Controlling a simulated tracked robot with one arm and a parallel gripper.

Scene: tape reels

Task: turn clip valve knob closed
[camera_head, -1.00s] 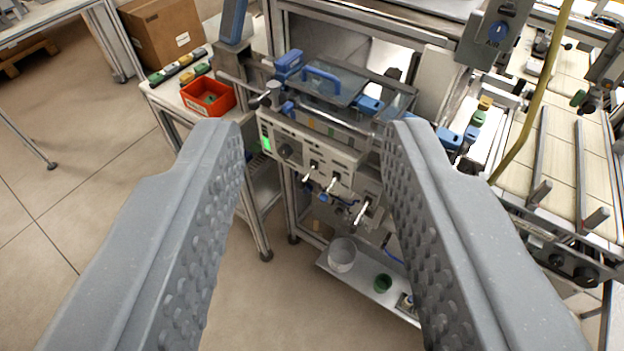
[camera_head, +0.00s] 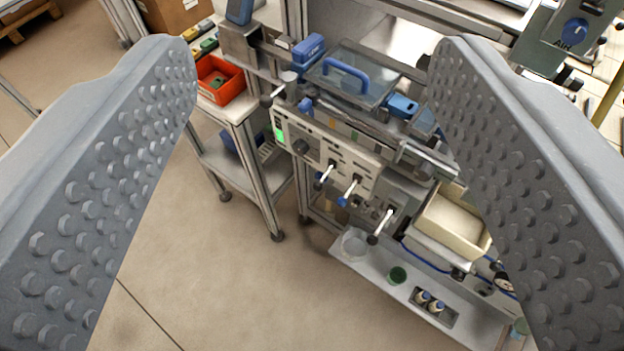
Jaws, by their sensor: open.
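A grey control panel (camera_head: 335,150) fronts the machine near the middle of the view. It carries a round black knob (camera_head: 300,147) at its left and three lever-like valve handles. The first lever (camera_head: 324,174) has a dark tip, the second lever (camera_head: 349,190) has a blue tip, and the third lever (camera_head: 381,225) at lower right has a dark tip. I cannot tell which is the clip valve knob; labels are too small to read. My gripper (camera_head: 314,75) is wide open and empty. Its studded fingers frame the panel from both sides, apart from it.
A clear lid with a blue handle (camera_head: 346,72) tops the machine. A red bin (camera_head: 217,80) sits on a side table at left. A cream tray (camera_head: 450,225) is at right. Floor is clear at lower left.

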